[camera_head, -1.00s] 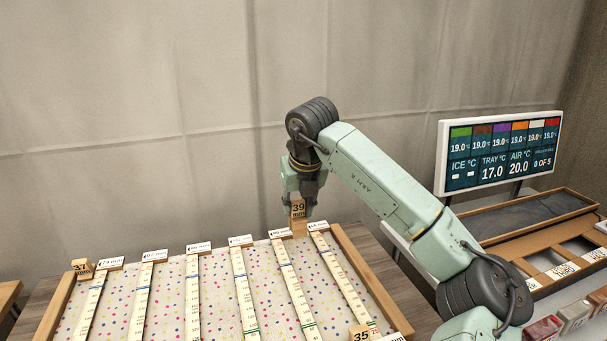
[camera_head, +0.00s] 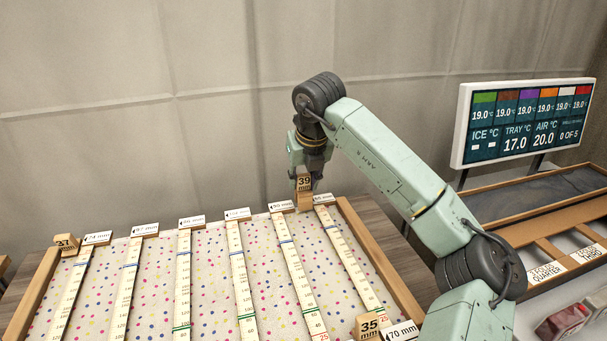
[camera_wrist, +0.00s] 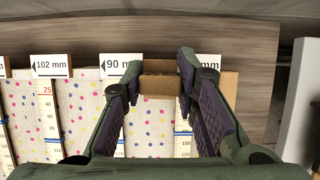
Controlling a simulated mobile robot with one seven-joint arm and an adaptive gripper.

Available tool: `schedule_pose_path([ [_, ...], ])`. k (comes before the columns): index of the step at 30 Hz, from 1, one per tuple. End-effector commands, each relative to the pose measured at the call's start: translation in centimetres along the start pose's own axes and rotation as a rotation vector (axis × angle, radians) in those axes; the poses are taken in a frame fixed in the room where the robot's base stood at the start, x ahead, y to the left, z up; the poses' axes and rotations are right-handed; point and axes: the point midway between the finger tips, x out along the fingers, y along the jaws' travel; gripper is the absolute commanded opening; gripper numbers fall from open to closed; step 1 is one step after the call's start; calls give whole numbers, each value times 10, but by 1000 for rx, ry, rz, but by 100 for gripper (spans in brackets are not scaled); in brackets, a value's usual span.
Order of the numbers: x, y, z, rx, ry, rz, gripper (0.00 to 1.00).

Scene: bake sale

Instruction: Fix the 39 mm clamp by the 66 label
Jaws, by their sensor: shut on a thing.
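My gripper (camera_head: 304,178) is shut on the 39 mm clamp (camera_head: 304,185), a small wooden block with a "39 mm" face. In the wrist view the clamp (camera_wrist: 160,80) sits between the two fingers (camera_wrist: 161,66). It is at the far edge of the spotted tray, between the 90 mm label (camera_wrist: 118,66) and the rightmost label (camera_head: 323,198), which looks like 66 mm but is small. The right finger partly covers that rightmost label (camera_wrist: 206,60) in the wrist view. I cannot tell whether the clamp touches the edge.
The spotted tray (camera_head: 205,248) carries several ruler strips with labels at their far ends. A 27 mm clamp (camera_head: 67,244) stands at the far left corner and a 35 mm clamp (camera_head: 369,326) at the near right. A display (camera_head: 525,120) and wooden trays (camera_head: 545,222) stand right.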

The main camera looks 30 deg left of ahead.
Motion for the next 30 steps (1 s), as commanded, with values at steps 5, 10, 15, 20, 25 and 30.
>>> schedule_pose_path([
  [5,-2,0,1,0,0,0,2],
  [10,-6,0,3,-6,-2,4,2],
  [15,-3,0,2,-15,-6,3,2],
  [20,-1,0,2,-15,-6,2,2],
  [25,-1,-1,1,-15,-6,1,2],
  [30,3,-1,0,-15,-6,1,2],
])
